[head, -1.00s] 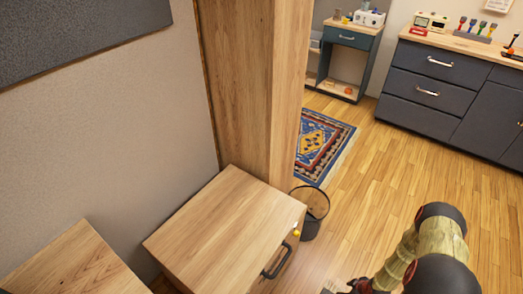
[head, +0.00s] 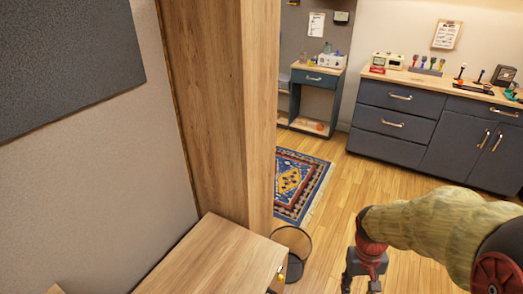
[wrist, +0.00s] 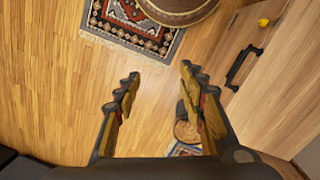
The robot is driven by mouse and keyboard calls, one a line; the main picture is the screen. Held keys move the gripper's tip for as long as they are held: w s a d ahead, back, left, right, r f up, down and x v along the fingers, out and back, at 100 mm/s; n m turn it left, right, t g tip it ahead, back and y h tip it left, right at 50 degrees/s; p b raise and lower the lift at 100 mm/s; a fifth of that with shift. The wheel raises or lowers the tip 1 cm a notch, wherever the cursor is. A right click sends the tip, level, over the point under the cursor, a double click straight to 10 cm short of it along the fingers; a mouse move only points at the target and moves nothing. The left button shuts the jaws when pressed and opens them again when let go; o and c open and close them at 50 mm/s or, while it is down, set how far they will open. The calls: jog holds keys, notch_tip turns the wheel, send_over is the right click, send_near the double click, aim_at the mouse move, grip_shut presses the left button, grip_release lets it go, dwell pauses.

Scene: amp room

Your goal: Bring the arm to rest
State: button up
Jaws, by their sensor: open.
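My arm reaches in from the right edge of the head view, its forearm in a tan sleeve. My gripper (head: 361,284) points down over the wood floor at the lower middle. In the wrist view my gripper (wrist: 160,72) has its two fingers wide apart, with nothing held between them. Below it are floor and a small round brown thing (wrist: 184,131) near the right finger, which I cannot identify.
A low wooden cabinet (head: 215,258) with a black handle (wrist: 243,67) stands close by. Next to it is a dark bin (head: 294,247). A patterned rug (head: 297,183), a drawer stand (head: 318,95) and a dark dresser (head: 405,125) lie beyond. The floor between is clear.

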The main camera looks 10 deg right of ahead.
jog(key=s+a+r+t+p, duration=0.1)
jog(key=a+r, duration=0.3)
jog(key=r, duration=0.4)
jog(key=s+a+r+n+t+p, duration=0.1)
jog(key=a+r+t, duration=0.2)
jog(key=r, duration=0.5)
jog(key=s+a+r+n+t+p, duration=0.1)
jog(key=s+a+r+t, duration=0.1)
jog(key=a+r, duration=0.3)
notch_tip(320, 180, up, 3)
jog(key=shift+a+f+t+y, duration=0.1)
jog(key=shift+a+t+y, duration=0.2)
jog(key=shift+t, duration=0.1)
jog(key=shift+s, duration=0.15)
jog(key=shift+c, duration=0.8)
